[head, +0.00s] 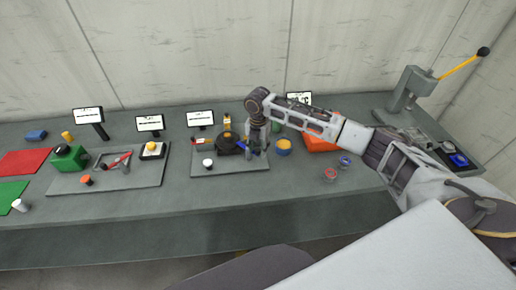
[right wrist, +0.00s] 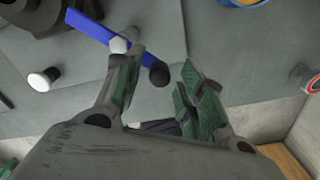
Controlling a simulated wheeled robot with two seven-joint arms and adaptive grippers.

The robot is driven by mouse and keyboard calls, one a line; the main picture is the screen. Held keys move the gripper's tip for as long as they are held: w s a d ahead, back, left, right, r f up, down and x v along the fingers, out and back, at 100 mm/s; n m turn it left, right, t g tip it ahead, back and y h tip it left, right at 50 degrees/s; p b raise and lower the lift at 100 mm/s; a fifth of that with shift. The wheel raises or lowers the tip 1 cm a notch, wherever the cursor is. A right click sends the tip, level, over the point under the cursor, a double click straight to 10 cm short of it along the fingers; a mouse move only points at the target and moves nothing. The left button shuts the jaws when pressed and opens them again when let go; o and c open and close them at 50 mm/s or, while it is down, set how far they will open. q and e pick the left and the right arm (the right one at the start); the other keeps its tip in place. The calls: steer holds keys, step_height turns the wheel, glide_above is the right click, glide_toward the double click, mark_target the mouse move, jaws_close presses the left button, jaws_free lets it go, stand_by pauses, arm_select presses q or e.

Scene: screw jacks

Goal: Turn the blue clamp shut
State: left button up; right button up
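The blue clamp shows in the right wrist view as a long flat blue bar (right wrist: 92,27) with a black knob (right wrist: 159,74) at its end and a pale round piece (right wrist: 119,45) beside it. The bar runs from a dark round body (right wrist: 45,15) at upper left. My right gripper (right wrist: 160,78) is open. Its left finger overlaps the bar in the picture, and the black knob lies between the fingers. I cannot tell whether they touch. In the head view my right gripper (head: 257,143) hangs over the right side of the clamp's board, partly hiding the clamp. My left gripper is not in view.
A white-topped knob (head: 208,163) stands on the same grey board. To the right are an orange-topped blue tub (head: 284,146), an orange block (head: 320,140) and two small cans. Another board with a green box (head: 68,158) lies left. A lever press (head: 412,88) stands far right.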

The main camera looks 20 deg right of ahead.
stand_by(0.3)
steer(key=shift+r, duration=0.15)
step_height(320, 180, up, 12)
stand_by(0.7)
steer(key=shift+f, duration=0.2)
